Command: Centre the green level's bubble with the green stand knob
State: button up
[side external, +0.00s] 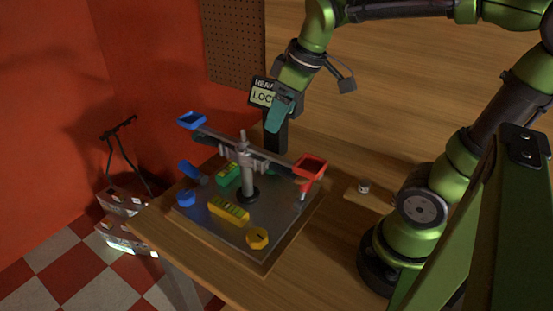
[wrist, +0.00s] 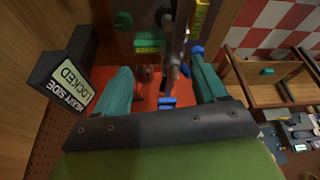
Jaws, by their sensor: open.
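The green level (side external: 228,175) lies on the metal plate (side external: 205,218) of the balance stand, left of the central post (side external: 248,180). It also shows in the wrist view (wrist: 149,46), but its bubble is too small to read. A rounded green piece (wrist: 123,20) beside it in the wrist view looks like the green stand knob. I cannot pick out this knob in the side view. My gripper (wrist: 160,92) has its two teal fingers spread apart, with nothing clearly held. In the side view my gripper (side external: 279,112) is above the far edge of the plate.
A yellow level (side external: 229,210), yellow knob (side external: 257,238) and blue knob (side external: 186,198) are on the plate. A "LOCKED" sign (wrist: 68,79) stands close to my gripper.

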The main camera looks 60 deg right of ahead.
jog(key=w+d+f+n+g, duration=0.3)
jog(key=w+d+n+g, duration=0.1)
jog(key=w+d+n, duration=0.35)
jog(key=shift+h, duration=0.4)
jog(key=f, duration=1.6)
jog(key=shift+a+f, duration=0.3)
jog(key=shift+f, duration=0.1)
jog(key=c, duration=1.1)
jog(key=shift+o, duration=0.2)
